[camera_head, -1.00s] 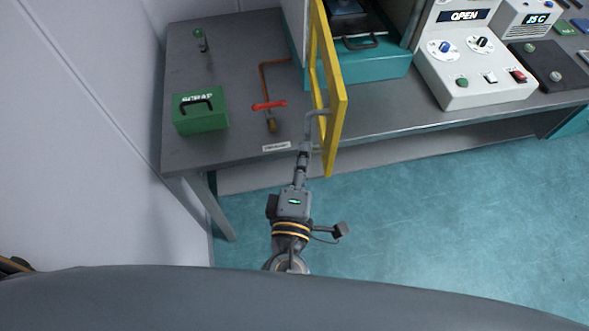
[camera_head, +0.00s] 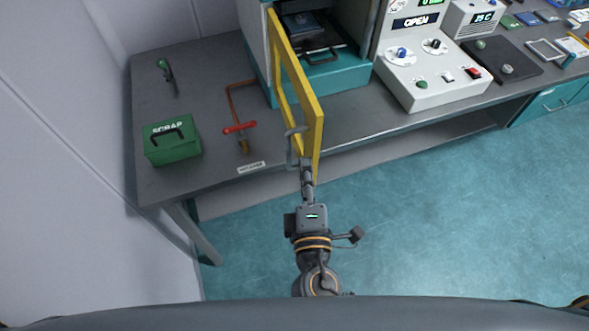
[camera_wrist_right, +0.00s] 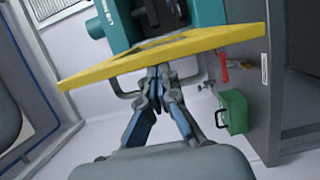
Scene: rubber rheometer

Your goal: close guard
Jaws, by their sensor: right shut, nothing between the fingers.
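The yellow guard (camera_head: 313,125) stands swung open at the left of the teal and grey machine (camera_head: 338,72), its free end reaching over the bench's front edge. A grey bar handle (camera_head: 295,131) is on its left face. My right gripper (camera_head: 305,164) is shut and empty at the guard's free end, close to the handle. In the right wrist view the gripper's fingertips (camera_wrist_right: 160,76) lie just before the yellow guard (camera_wrist_right: 170,50), between the ends of the handle (camera_wrist_right: 125,95). Whether they touch it is unclear. My left gripper is out of view.
A green scrap box (camera_head: 172,148) and a red-handled valve (camera_head: 240,128) on a copper pipe stand on the grey bench (camera_head: 200,110) left of the guard. A control box (camera_head: 425,75) stands right of the machine. The teal floor (camera_head: 430,220) in front is clear.

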